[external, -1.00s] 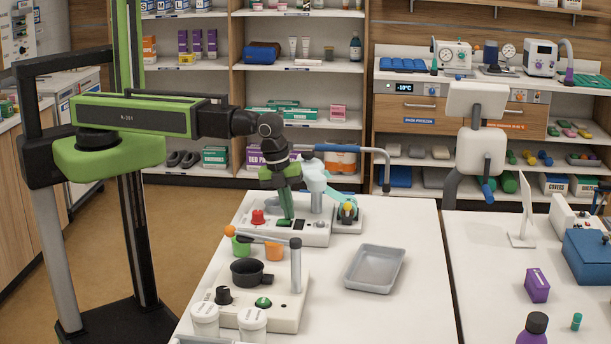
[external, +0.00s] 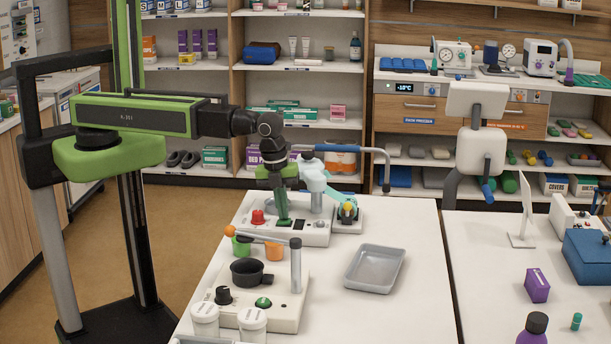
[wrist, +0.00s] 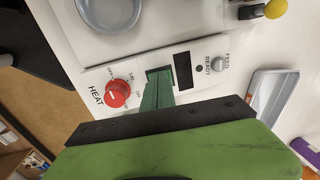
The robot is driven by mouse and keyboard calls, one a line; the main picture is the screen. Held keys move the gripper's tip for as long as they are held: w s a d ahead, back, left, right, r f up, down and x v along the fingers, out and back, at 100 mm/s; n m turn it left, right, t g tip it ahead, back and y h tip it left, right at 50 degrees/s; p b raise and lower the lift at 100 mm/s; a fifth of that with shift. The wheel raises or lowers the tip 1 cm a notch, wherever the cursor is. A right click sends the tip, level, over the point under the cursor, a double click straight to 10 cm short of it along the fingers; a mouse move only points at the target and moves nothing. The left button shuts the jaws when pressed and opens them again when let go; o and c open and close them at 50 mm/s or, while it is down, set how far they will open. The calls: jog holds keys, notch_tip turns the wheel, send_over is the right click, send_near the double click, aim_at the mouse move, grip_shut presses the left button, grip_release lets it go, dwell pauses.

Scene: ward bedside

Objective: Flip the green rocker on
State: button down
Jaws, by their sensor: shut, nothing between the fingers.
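The green rocker (wrist: 159,72) is on the sloped front panel of a white device (wrist: 205,52), between a red HEAT knob (wrist: 117,93) and a small dark display (wrist: 182,70). My gripper (wrist: 156,98) is shut and empty, its green fingers pointing at the rocker and covering part of it. In the external view my gripper (external: 283,216) points down at the panel of the device (external: 316,238), right of the red knob (external: 258,217). The fingertips are at or just above the rocker; I cannot tell whether they touch it, or which way it is tipped.
A second white device with a black pan (external: 246,271) and a green-topped control (external: 263,302) stands nearer the camera. A grey tray (external: 375,268) lies to the right. A blue-handled arm (external: 335,150) rises behind my gripper.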

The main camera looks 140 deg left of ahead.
aim_at(278, 221)
jog(key=shift+r+p, duration=0.55)
notch_tip(278, 221, up, 13)
jog(key=s+d+p, duration=0.1)
jog(key=p, duration=1.1)
jog(key=shift+s+d+f+p, duration=0.2)
jog(key=shift+s+d+p, duration=0.1)
jog(key=shift+s+d, duration=0.1)
jog(key=shift+w+r+t+y, duration=0.15)
jog(key=shift+w+t+y, duration=0.15)
jog(key=shift+w, duration=0.6)
jog(key=shift+a, duration=0.1)
